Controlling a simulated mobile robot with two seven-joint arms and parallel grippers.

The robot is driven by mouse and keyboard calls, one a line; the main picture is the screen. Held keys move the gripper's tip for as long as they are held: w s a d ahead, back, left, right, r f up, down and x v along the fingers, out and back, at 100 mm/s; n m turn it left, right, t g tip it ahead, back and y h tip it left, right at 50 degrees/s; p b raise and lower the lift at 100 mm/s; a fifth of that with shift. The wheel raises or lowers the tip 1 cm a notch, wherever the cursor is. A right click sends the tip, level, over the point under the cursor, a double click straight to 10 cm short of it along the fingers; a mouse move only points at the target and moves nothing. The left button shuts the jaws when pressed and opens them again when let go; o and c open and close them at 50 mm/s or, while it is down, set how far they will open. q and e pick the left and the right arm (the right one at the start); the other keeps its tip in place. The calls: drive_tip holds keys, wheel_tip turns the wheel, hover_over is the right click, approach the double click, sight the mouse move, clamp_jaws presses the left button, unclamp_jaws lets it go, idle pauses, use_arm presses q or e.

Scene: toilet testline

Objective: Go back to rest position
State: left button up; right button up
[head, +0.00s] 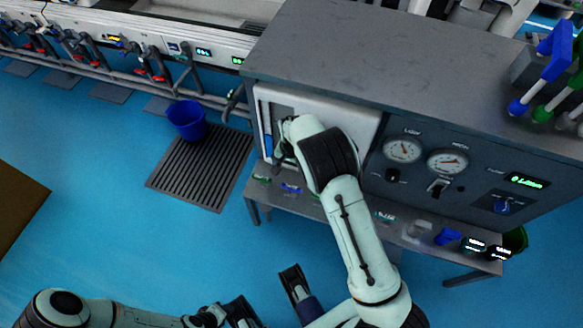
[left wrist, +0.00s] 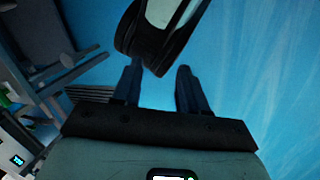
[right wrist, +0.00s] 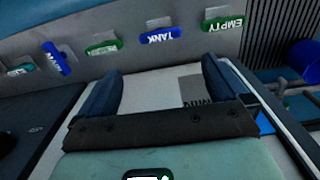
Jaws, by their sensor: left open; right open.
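My right arm reaches up to the front of the grey test bench (head: 430,65). My right gripper (right wrist: 162,82) is open in front of the bench's white panel (right wrist: 150,100), with nothing visible between its fingers. In the head view the right wrist largely hides that gripper, and I cannot tell whether it touches the panel. My left gripper (head: 266,290) is low at the bottom of the head view, open and empty above the blue floor. In the left wrist view its fingers (left wrist: 158,80) are apart, with part of my own arm close in front.
The bench carries gauges (head: 447,163) and a shelf with labelled tags (head: 447,237). A blue bucket (head: 187,119) stands by a dark floor grate (head: 203,168). A brown board (head: 18,205) is at far left. The blue floor (head: 110,220) at left is mostly clear.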

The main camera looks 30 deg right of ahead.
drive_tip(key=s+a+f+n+g+y+p, duration=0.15)
drive_tip(key=s+p, duration=0.25)
drive_tip(key=s, duration=0.4)
drive_tip(key=s+a+f+n+h+p, duration=0.1)
drive_tip(key=s+a+f+p, duration=0.15)
drive_tip(key=s+p, duration=0.4)
drive_tip(key=s+a+r+n+y+p, duration=0.1)
drive_tip(key=s+a+r+n+p, duration=0.1)
drive_tip(key=s+a, duration=0.3)
drive_tip(key=s+a+r+n+y+p, duration=0.1)
drive_tip(key=s+a+r+y+p, duration=0.1)
drive_tip(key=s, duration=0.9)
wheel_tip(320, 180, up, 2)
drive_tip(key=a+p, duration=0.1)
drive_tip(key=a, duration=0.2)
drive_tip(key=shift+n+p, duration=0.35)
use_arm(q)
drive_tip(key=s+d+r+g, duration=0.1)
drive_tip(key=s+r+g, duration=0.1)
drive_tip(key=r, duration=1.3)
drive_tip(key=shift+s+d+r+h, duration=0.3)
drive_tip(key=shift+s+d+r, duration=0.1)
drive_tip(key=shift+s, duration=0.3)
use_arm(e)
drive_tip(key=shift+s+t, duration=0.15)
drive_tip(key=shift+t, duration=0.1)
drive_tip(key=shift+c, duration=0.3)
